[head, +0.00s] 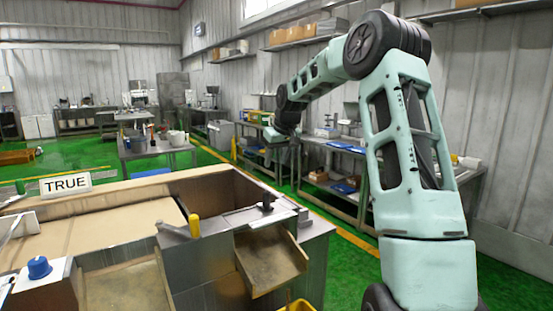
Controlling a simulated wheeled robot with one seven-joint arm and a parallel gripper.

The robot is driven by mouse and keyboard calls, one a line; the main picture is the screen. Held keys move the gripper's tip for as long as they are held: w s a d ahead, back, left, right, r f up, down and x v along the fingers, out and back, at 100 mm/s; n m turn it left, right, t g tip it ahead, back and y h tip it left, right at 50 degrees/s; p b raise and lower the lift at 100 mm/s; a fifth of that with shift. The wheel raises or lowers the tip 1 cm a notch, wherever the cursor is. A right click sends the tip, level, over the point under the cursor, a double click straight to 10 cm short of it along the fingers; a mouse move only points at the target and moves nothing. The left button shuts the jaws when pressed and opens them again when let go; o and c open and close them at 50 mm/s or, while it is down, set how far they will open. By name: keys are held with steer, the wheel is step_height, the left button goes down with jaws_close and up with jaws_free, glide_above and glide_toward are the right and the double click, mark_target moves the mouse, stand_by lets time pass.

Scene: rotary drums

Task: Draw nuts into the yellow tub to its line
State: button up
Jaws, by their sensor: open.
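The rim of a yellow tub (298,306) shows at the bottom edge of the head view, below a metal chute (272,262). Most of the tub is cut off, so its line and contents are hidden. The chute slopes down from the front of a large metal-sided bin. I cannot make out any nuts. A yellow handle (194,227) stands left of the chute, and a black knob (266,202) sits above it. My gripper (275,136) is open, small in the picture, at the far end of my outstretched arm, high beyond the bin and away from the tub.
A second chute (127,287) and a blue knob (38,267) are at the left. Workbenches (322,150) line the right wall.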

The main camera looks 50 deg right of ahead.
stand_by(0.3)
steer(key=shift+a+f, duration=0.1)
steer(key=c, duration=0.7)
steer(key=w+a+f+p, duration=0.1)
steer(key=a+f, duration=0.1)
steer(key=w+a+f+g+h+p, duration=0.1)
steer(key=a+f, duration=0.1)
steer(key=f, duration=0.1)
steer(key=w+a+f+h+p, duration=0.1)
steer(key=a+f+p, duration=0.1)
steer(key=f, duration=0.1)
steer(key=shift+a+m+g, duration=0.15)
steer(key=shift+m+g, duration=0.25)
jaws_close()
steer(key=shift+w+a+r+h+p, duration=0.8)
steer(key=shift+a+h+p, duration=0.95)
steer(key=shift+a, duration=0.85)
steer(key=shift+t, duration=0.3)
steer(key=p+x, duration=0.4)
steer(key=x, duration=0.5)
steer(key=shift+w+d+f, duration=0.15)
steer(key=shift+d+f, duration=0.05)
steer(key=shift+d, duration=0.1)
steer(key=d+p, duration=0.2)
steer(key=d, duration=0.1)
steer(key=shift+s, duration=0.4)
steer(key=shift+d+f, duration=0.15)
steer(key=shift+d, duration=0.25)
